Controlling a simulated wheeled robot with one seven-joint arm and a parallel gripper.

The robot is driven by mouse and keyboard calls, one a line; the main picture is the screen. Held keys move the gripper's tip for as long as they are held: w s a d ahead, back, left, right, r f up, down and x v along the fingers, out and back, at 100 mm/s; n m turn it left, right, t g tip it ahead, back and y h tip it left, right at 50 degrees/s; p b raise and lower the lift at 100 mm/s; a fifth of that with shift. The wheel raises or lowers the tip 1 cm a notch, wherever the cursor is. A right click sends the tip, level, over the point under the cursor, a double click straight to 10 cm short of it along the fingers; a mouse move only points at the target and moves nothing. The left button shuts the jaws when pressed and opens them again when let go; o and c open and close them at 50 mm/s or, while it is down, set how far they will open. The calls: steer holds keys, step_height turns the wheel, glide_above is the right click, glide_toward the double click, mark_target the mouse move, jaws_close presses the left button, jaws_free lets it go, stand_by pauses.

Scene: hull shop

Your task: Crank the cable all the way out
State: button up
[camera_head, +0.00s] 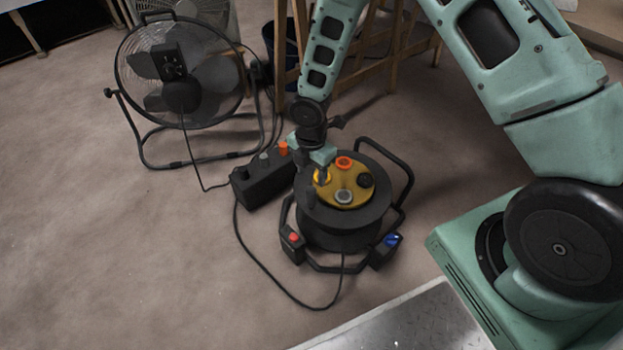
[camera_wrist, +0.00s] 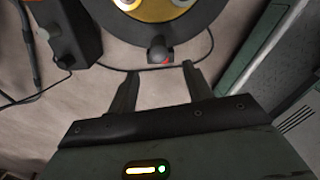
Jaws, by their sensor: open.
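The cable reel (camera_head: 345,232) stands on the floor, a black drum with a yellow disc (camera_head: 350,192) on top bearing orange, black and grey round parts. A dark upright knob, seemingly the crank handle (camera_head: 310,197), rises at the drum's left edge. It also shows in the wrist view (camera_wrist: 158,47), just beyond my fingertips and roughly centred between them. My gripper (camera_head: 322,176) is over the reel's left side, open, with nothing between its fingers (camera_wrist: 160,70). The black cable (camera_head: 262,263) runs from the reel's front in a loop leftward on the floor.
A black box (camera_head: 262,183) with an orange part stands just left of the reel. A black frame handle (camera_head: 390,155) rises behind it. Red (camera_head: 293,238) and blue (camera_head: 391,240) fittings sit at its front. A floor fan (camera_head: 180,75) stands back left; left floor is clear.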

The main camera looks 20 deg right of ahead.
step_height(320, 180, up, 8)
steer(key=p, duration=0.2)
steer(key=shift+f, duration=0.25)
steer(key=s+a+r+m, duration=0.3)
steer(key=s+r+m, duration=0.15)
steer(key=r, duration=0.25)
steer(key=s+a+r+m, duration=0.3)
steer(key=s+r, duration=0.2)
steer(key=r, duration=0.3)
steer(key=s+r+m, duration=0.4)
steer(key=s, duration=0.4)
steer(key=s+r+m, duration=0.4)
steer(key=s+m, duration=0.1)
steer(key=s, duration=0.3)
step_height(320, 180, up, 32)
steer(key=w+p, duration=0.1)
steer(key=p, duration=3.1)
steer(key=shift+a+r+y+p, duration=0.25)
steer(key=shift+a+y+p, duration=0.05)
steer(key=shift+a+p, duration=0.1)
